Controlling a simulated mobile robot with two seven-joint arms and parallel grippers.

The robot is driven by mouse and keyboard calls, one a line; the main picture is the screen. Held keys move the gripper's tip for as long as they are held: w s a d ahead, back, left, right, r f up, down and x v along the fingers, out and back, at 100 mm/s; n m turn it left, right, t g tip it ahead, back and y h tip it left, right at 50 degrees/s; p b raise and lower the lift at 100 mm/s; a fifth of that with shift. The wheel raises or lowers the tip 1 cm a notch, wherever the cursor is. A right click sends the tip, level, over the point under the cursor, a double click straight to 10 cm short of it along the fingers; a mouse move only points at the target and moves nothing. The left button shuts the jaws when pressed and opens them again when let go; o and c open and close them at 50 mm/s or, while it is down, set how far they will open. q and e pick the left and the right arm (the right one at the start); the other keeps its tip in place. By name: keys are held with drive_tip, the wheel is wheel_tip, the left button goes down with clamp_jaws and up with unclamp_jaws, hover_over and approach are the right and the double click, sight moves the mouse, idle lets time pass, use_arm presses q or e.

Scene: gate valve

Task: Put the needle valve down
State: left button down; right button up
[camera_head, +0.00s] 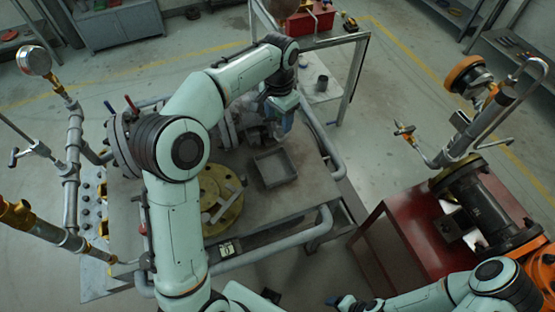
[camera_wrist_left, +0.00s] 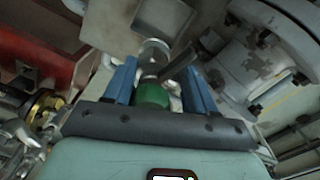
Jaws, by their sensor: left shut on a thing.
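My left gripper (camera_head: 281,122) hangs over the back right of the metal workbench, behind the small grey tray (camera_head: 273,170). In the left wrist view its blue fingers (camera_wrist_left: 158,72) are shut on the needle valve, which has a green part (camera_wrist_left: 152,96) and a grey metal body (camera_wrist_left: 153,54). In the head view I cannot make out the valve clearly beside the gripper. I cannot tell whether the valve touches a surface. My right gripper (camera_head: 346,302) shows only as a small blue tip at the bottom edge, and its jaws are unclear.
A yellow flange (camera_head: 235,213) lies on the bench left of the tray, partly behind my left arm. Large grey flanged piping (camera_wrist_left: 255,60) stands close beside the left gripper. A red cabinet (camera_head: 393,250) with dark valve parts (camera_head: 482,207) stands at the right.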

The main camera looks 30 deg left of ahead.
sight(278, 123)
use_arm(q)
drive_tip(key=shift+f+b, duration=0.9)
drive_tip(key=shift+f, duration=7.4)
use_arm(e)
drive_tip(key=shift+s+f, duration=0.5)
drive_tip(key=shift+f, duration=0.2)
drive_tip(key=shift+s+f, duration=0.45)
drive_tip(key=shift+f, duration=0.2)
use_arm(q)
drive_tip(key=shift+f, duration=0.1)
drive_tip(key=shift+c, duration=1.8)
unclamp_jaws()
drive_tip(key=shift+s, duration=0.1)
drive_tip(key=shift+r, duration=0.2)
wheel_tip(278, 123, up, 12)
drive_tip(key=shift+f+p, duration=0.1)
drive_tip(key=shift+p, duration=0.6)
use_arm(e)
drive_tip(key=shift+w+r, duration=0.5)
drive_tip(key=shift+r, duration=0.35)
